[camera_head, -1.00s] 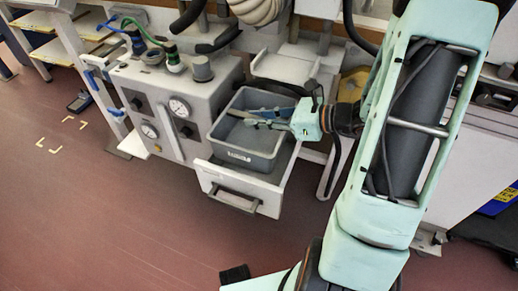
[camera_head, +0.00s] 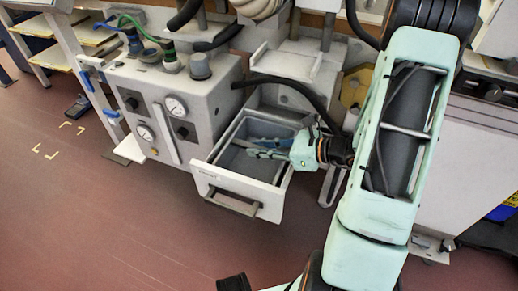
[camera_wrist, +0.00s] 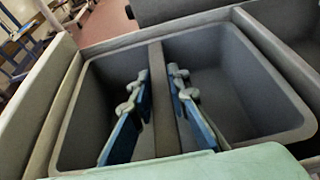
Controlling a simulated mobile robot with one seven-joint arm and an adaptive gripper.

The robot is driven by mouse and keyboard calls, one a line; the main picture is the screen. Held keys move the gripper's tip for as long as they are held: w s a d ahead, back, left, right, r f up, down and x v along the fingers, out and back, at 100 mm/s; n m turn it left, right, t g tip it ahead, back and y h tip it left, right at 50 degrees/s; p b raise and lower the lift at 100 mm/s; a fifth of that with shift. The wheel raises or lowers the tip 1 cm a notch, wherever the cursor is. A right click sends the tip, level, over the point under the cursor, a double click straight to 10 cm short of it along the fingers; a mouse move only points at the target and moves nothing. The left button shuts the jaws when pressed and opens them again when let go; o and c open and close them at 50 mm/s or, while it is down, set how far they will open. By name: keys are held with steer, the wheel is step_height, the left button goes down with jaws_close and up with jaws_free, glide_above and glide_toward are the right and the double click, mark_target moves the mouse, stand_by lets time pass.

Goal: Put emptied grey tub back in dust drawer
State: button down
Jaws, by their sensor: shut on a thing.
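The grey tub (camera_head: 256,166) sits down inside the open dust drawer (camera_head: 238,187) in the head view, its rim close to the level of the drawer walls. In the wrist view the tub (camera_wrist: 235,70) looks empty and has a bar across its middle. My gripper (camera_head: 254,147) reaches in from the right. Its blue fingers (camera_wrist: 157,88) lie on either side of the bar and are shut on the tub by it. The drawer's pale wall (camera_wrist: 38,125) runs close beside the tub. The tub's underside is hidden, so I cannot tell whether it rests on the drawer floor.
A grey control box (camera_head: 165,105) with gauges and green-capped fittings stands left of the drawer. A dark hose (camera_head: 295,85) loops behind the drawer. A white cabinet (camera_head: 445,150) stands to the right. The red floor in front of the drawer is clear.

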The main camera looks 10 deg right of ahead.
steer(key=shift+f, duration=0.1)
steer(key=c, duration=1.8)
jaws_free()
steer(key=shift+c, duration=0.2)
steer(key=shift+r, duration=0.2)
steer(key=p+v, duration=0.3)
steer(key=v, duration=0.9)
